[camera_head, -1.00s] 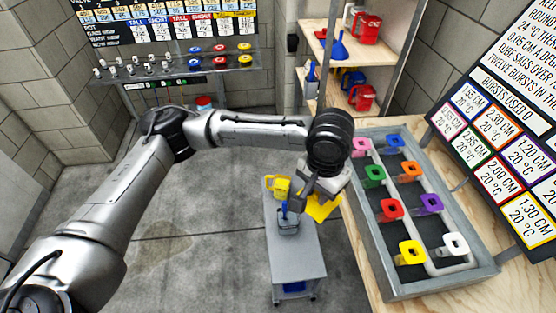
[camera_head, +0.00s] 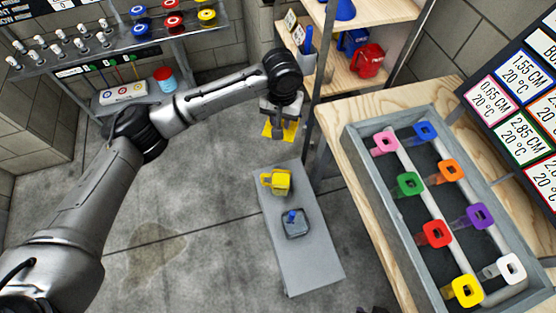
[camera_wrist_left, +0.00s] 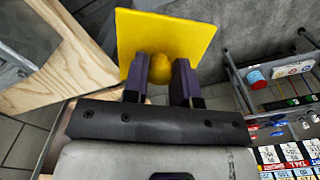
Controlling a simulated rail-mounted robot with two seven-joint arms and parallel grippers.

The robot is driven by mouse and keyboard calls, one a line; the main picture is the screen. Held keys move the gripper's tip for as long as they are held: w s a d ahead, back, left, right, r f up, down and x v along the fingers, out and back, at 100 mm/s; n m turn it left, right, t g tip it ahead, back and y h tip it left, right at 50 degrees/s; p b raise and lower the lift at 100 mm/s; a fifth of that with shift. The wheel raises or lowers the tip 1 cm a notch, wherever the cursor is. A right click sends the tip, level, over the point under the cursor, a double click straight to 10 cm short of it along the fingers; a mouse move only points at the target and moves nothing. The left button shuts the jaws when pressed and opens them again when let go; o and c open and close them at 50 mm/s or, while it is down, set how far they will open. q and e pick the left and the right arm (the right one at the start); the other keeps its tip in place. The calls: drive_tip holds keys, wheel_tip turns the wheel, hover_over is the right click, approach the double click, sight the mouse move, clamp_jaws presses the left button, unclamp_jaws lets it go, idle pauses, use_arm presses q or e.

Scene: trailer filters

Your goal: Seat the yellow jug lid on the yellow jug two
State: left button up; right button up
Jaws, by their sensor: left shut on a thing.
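The yellow jug (camera_head: 281,183) stands upright on the back part of the grey cart (camera_head: 315,259), its handle to the left. My left gripper (camera_head: 278,129) is shut on the yellow jug lid (camera_head: 267,129). In the left wrist view the fingers (camera_wrist_left: 160,82) clasp the round knob of the square lid (camera_wrist_left: 190,38). The lid is held in the air, apart from the jug, and appears beyond the cart's back edge in the head view. The gripper partly hides the lid there.
A grey container with a blue piece (camera_head: 293,222) stands on the cart in front of the jug. A wooden shelf (camera_head: 345,85) with red and blue jugs is at back right. A framed tray (camera_head: 395,253) with coloured square fittings lies on the bench at right.

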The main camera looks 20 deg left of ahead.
use_arm(q)
wheel_tip(320, 180, down, 30)
drive_tip(key=n+b, duration=0.2)
drive_tip(key=b, duration=0.7)
drive_tip(key=shift+s+d+f+b, duration=0.15)
drive_tip(key=shift+s+b, duration=0.1)
drive_tip(key=shift+b, duration=0.05)
use_arm(e)
wheel_tip(320, 180, down, 11)
drive_tip(key=shift+s+d+r, duration=0.15)
drive_tip(key=shift+s+d, duration=0.15)
drive_tip(key=shift+a+r, duration=0.15)
drive_tip(key=shift+r, duration=0.05)
use_arm(q)
drive_tip(key=shift+f+p, duration=0.35)
drive_tip(key=shift+p, duration=0.1)
use_arm(e)
drive_tip(key=shift+r, duration=0.3)
use_arm(q)
drive_tip(key=shift+d, duration=0.1)
drive_tip(key=shift+p, duration=0.55)
use_arm(e)
drive_tip(key=shift+r, duration=0.55)
use_arm(q)
drive_tip(key=shift+f+p, duration=0.15)
drive_tip(key=shift+p, duration=0.15)
use_arm(e)
drive_tip(key=shift+r, duration=0.25)
